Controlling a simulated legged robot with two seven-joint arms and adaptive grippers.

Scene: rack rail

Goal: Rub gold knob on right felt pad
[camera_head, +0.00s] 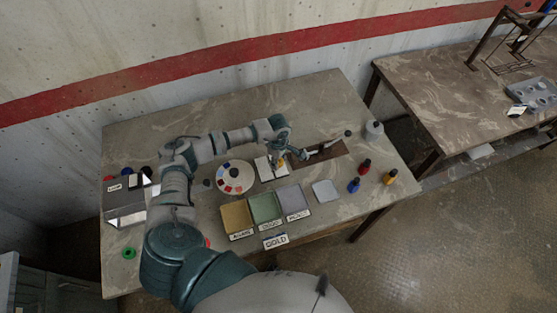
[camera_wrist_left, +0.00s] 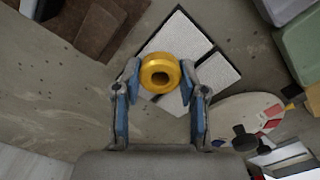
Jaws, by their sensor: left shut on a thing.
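My left gripper (camera_head: 281,160) is over the pair of white felt pads on the table. In the left wrist view its two blue-lined fingers (camera_wrist_left: 160,84) are shut on the gold knob (camera_wrist_left: 160,70), a round yellow piece with a dark hole. The knob overlaps the felt pad nearer the brown board, the right pad (camera_wrist_left: 183,38); I cannot tell whether it touches. The other pad (camera_wrist_left: 215,75) lies beyond a thin dark divider. In the head view the pads (camera_head: 264,170) are partly hidden by the gripper. A "GOLD" label (camera_head: 276,240) stands at the front edge. My right gripper is not in view.
A brown board (camera_head: 328,152) with a metal rod lies right of the pads. A round palette (camera_head: 235,190) is left. Tan (camera_head: 236,217), green (camera_head: 264,207) and lilac (camera_head: 292,200) trays stand in front. Red, blue and yellow bottles (camera_head: 389,177) stand at right.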

